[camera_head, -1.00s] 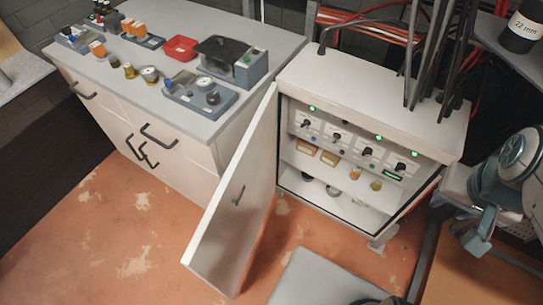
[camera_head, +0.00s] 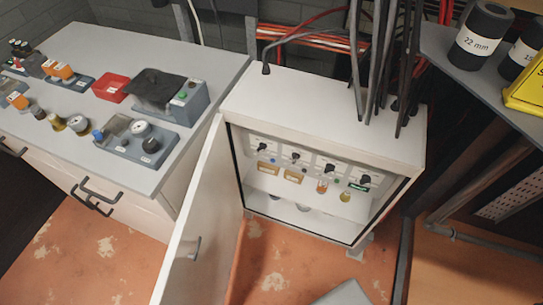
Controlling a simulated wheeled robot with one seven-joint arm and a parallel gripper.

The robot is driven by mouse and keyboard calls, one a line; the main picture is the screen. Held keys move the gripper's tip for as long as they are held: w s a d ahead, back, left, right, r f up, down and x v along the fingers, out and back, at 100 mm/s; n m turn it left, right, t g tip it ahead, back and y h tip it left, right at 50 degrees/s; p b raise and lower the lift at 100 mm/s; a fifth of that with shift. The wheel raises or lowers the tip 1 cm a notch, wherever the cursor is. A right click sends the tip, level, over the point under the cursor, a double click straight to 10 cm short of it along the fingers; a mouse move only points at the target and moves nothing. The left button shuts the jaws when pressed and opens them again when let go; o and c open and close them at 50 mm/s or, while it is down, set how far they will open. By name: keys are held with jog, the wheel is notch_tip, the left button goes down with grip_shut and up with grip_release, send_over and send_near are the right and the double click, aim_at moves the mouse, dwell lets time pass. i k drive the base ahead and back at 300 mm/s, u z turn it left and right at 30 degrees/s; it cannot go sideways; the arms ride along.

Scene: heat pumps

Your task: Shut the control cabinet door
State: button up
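The control cabinet (camera_head: 330,100) is a white box standing on the floor in the middle of the head view. Its front is open and shows a row of black knobs, with small fittings on the shelves below. The cabinet door (camera_head: 193,205) is hinged at the cabinet's left side and stands wide open, swung out toward me. A dark handle (camera_head: 194,249) shows on the door, and the door's lower end is cut off by the frame's bottom edge. My gripper is not in view.
A workbench (camera_head: 215,60) with drawers stands left of the door, carrying a red tray (camera_head: 112,88) and several gauges. Thick cables (camera_head: 381,60) rise from the cabinet top. A shelf at the right holds black cylinders (camera_head: 480,37). Orange floor (camera_head: 265,262) lies before the cabinet.

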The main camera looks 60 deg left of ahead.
aim_at(212, 209)
jog(key=z, duration=0.15)
jog(key=k, duration=2.3)
jog(key=u, duration=1.5)
jog(key=i, duration=0.5)
jog(key=z, duration=0.95)
jog(key=k, duration=0.75)
jog(key=u, duration=0.9)
jog(key=i, duration=0.5)
jog(key=z, duration=0.05)
